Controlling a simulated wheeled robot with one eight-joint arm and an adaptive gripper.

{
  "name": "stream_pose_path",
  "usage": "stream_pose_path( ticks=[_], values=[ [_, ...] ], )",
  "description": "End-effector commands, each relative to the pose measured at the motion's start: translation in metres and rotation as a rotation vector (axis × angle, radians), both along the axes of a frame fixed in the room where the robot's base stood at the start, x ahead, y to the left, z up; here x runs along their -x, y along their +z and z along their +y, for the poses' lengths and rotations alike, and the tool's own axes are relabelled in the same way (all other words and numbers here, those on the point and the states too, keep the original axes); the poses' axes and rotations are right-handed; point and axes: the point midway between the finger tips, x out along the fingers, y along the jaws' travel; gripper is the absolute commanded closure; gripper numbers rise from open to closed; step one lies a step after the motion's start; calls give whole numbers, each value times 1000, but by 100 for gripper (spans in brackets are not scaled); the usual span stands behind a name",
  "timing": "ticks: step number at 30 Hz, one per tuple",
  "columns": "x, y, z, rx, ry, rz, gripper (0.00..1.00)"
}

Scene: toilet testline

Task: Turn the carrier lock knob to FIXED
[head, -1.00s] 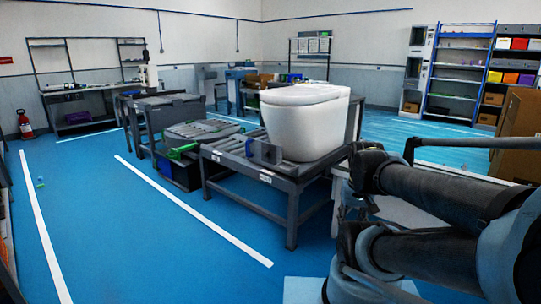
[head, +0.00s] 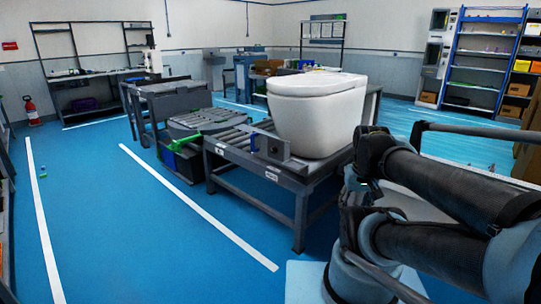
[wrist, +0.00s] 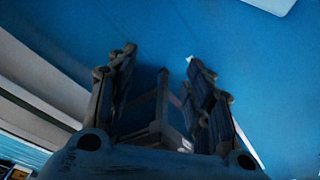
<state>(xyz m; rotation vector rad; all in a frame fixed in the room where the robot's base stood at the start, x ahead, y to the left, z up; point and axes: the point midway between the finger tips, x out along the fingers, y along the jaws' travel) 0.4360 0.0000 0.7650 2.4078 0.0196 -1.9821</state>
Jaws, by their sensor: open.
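A white toilet (head: 318,112) stands on a grey roller table (head: 262,170) in the middle of the head view. A grey upright plate (head: 273,148) sits on the table's near side, in front of the toilet. A small blue part shows at the plate's left end. I cannot make out the lock knob or its FIXED mark at this size. My gripper (wrist: 160,58) shows in the wrist view with its two fingers apart and nothing between them. It points at blue floor, away from the plate. In the head view my arm fills the right side, and the gripper is not clearly seen.
A lower roller unit with a green handle (head: 186,142) stands left of the table. Open blue floor (head: 130,235) with white lines lies on the near left. A blue shelf rack (head: 478,62) stands at the back right. A red fire extinguisher (head: 31,110) stands far left.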

Motion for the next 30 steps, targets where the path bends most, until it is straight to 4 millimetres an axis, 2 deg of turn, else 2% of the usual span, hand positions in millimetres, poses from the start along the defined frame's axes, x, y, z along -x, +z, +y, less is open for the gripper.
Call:
stream_pose_path(
  ticks=[2, 5, 11, 21, 30],
  values=[
    [-1, 3, -1, 12, 13, 1, 49],
    [-14, 13, -4, 45, 43, 4, 49],
    [-55, 43, -12, 153, 140, 13, 49],
    [-143, 84, -16, 351, 315, 28, 49],
    [-229, 106, -1, 527, 462, 39, 49]
  ],
)
